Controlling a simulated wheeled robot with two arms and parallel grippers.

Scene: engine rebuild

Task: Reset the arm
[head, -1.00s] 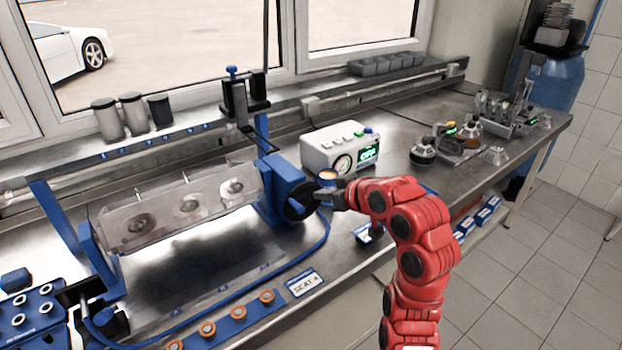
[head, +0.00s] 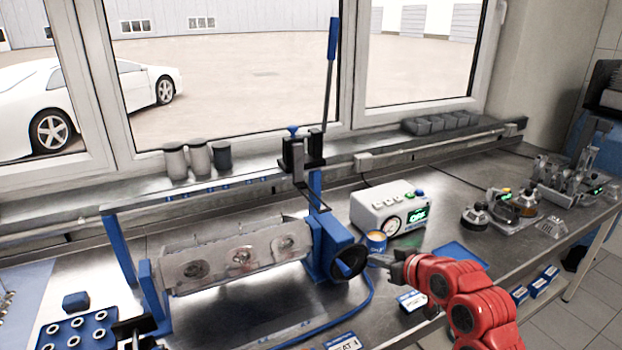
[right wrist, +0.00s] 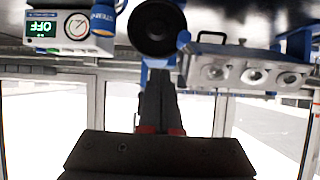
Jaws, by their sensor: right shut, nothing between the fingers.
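My right arm (head: 458,290) is red and bent, coming in from the lower right of the head view. Its dark gripper (head: 374,260) is shut and empty, with its tips just right of the black round knob (head: 350,262) on the blue stand. In the right wrist view, which is upside down, the shut fingers (right wrist: 157,85) point at the black knob (right wrist: 156,27). I cannot tell whether the tips touch it. My left gripper is not in view.
A white gauge box (head: 390,207) with a green display and an orange-topped blue can (head: 376,242) stand behind the gripper. Metal fixtures (head: 575,185) stand at the bench's right. Three cups (head: 197,158) sit on the ledge. A blue hole block (head: 75,335) is at lower left.

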